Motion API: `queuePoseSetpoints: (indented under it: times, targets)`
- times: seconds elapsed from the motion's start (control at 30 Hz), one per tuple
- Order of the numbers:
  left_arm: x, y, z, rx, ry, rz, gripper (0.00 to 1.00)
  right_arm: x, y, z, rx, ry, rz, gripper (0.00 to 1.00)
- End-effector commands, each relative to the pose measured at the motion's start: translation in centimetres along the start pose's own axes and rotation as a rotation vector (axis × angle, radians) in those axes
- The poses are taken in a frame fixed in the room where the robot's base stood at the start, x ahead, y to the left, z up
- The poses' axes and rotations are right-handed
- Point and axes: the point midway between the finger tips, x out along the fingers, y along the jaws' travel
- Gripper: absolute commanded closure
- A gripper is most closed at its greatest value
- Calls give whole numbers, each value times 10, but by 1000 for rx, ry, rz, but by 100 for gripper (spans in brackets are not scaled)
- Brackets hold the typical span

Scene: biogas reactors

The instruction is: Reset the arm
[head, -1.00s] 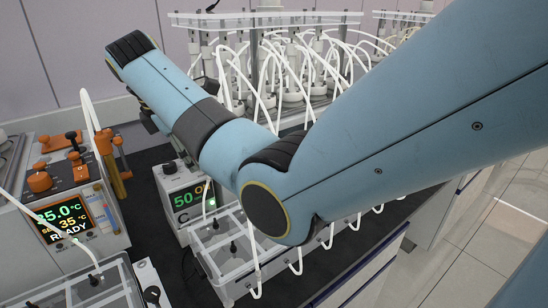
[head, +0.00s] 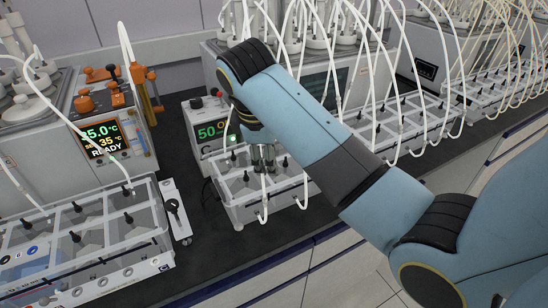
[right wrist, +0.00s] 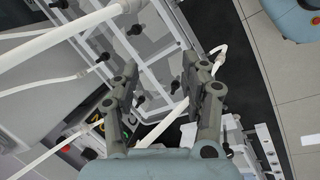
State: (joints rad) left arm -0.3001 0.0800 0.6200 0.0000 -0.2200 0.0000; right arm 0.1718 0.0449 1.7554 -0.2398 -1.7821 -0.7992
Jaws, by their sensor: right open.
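My right arm (head: 300,120) is blue with dark grey joints and comes in from the right in the head view. Its right gripper (head: 263,160) points down over the front of a clear compartment tray below the 50-degree display unit. In the right wrist view the right gripper (right wrist: 160,72) has its two grey fingers apart, with nothing held between them. The clear tray with black knobs (right wrist: 150,45) and a white hose lie beyond the fingers. My left gripper is not in view.
A heater unit (head: 103,140) reading 35 °C and READY stands at the left, behind a clear tray (head: 80,235). The 50-degree display unit (head: 208,131) stands beside it. White hoses (head: 395,90) hang around the arm. Dark bench top (head: 215,250) is bare at the front.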

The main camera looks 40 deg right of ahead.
Motion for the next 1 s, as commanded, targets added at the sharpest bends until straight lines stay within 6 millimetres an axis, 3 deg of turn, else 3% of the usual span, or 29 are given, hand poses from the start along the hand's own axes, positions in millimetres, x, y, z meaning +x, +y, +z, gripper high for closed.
queuePoseSetpoints:
  times: [0.73, 0.87, 1.0]
  targets:
    - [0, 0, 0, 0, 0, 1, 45, 2, -7, 6, 28, 8, 0, 54]
    - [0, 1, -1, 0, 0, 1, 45, 6, -30, 25, 109, 34, -1, 54]
    - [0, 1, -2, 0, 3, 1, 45, 2, -69, 58, 268, 93, -10, 54]
